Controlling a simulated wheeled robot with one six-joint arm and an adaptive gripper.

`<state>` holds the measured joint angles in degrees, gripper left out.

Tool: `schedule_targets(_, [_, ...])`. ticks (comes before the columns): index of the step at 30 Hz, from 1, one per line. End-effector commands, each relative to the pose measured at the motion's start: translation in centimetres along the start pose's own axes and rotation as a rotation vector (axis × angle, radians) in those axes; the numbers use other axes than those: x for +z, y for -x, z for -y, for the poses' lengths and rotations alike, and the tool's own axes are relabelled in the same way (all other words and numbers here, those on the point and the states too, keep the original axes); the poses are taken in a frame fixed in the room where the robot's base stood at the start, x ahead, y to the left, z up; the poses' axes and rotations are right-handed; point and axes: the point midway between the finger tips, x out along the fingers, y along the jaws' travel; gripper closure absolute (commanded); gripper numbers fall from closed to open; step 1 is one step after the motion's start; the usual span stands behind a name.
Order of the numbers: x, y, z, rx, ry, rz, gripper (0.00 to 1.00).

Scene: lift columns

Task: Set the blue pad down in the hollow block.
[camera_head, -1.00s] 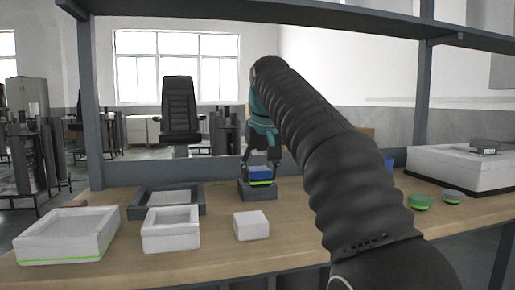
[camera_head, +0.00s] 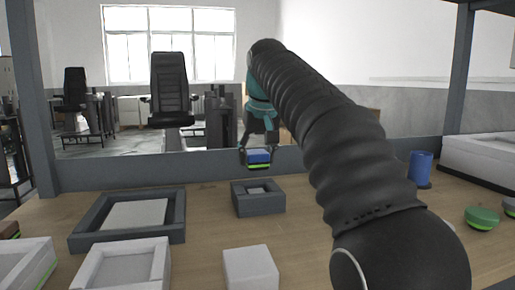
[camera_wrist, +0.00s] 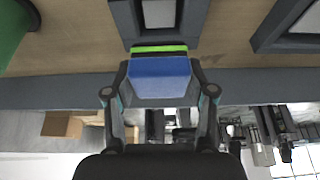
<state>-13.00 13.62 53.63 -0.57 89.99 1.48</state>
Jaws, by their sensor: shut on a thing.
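The blue pad (camera_head: 258,156), with a black and bright green layer at its lower side, is held in my gripper (camera_head: 257,151). In the wrist view the blue pad (camera_wrist: 160,78) sits between the two fingers of my gripper (camera_wrist: 159,72). The hollow block (camera_head: 262,206) is dark grey and square, with a light floor inside, and stands on the wooden table. The pad hangs clear of it, above and apparently somewhat behind it. In the wrist view the hollow block (camera_wrist: 126,18) shows at the top edge, partly cut off. Its opening looks empty.
A larger dark grey tray (camera_head: 178,215) holds a light slab to the left. White blocks (camera_head: 250,270) stand in front. A blue cylinder (camera_head: 420,168) and a green round piece (camera_head: 482,217) are at the right. A grey rail (camera_head: 200,164) runs along the table's back.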

Motion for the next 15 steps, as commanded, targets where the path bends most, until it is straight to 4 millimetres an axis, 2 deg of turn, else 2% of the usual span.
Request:
schedule_targets(6, [0.9,-2.1,0.1,-0.001,0.002,0.000,0.77])
schedule_targets(15, [1.6,-3.6,0.1,-0.001,0.001,0.000,0.77])
